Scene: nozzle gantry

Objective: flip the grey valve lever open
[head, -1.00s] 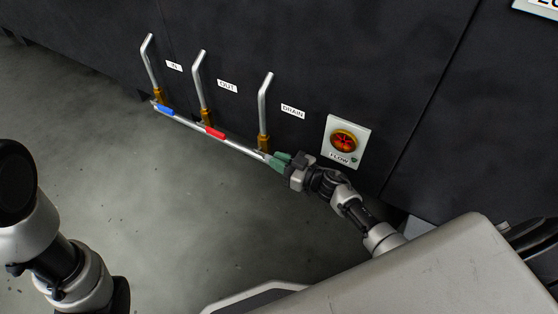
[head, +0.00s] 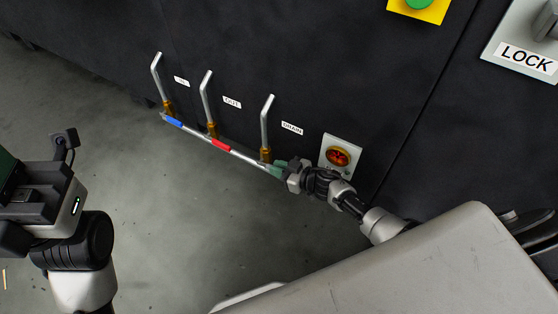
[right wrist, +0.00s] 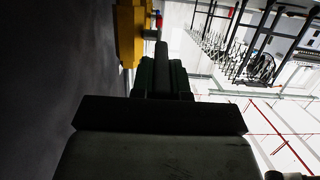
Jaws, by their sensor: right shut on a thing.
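Three brass valves on silver pipes are marked IN, OUT and DRAIN in the head view. One lever has a blue sleeve (head: 173,122), one a red sleeve (head: 220,145). At the DRAIN valve (head: 265,155), my right gripper (head: 279,169) is shut on the grey lever, whose held end the green fingers mostly hide. The right wrist view shows the grey lever (right wrist: 162,70) between the fingers, with the orange-yellow valve body (right wrist: 130,35) just beyond. My left gripper (head: 8,172) is cut off at the left edge; its fingertips are out of view.
A LOCK plate (head: 525,57) and a green button (head: 418,3) sit higher on the dark wall. The grey floor (head: 190,220) before the valves is clear.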

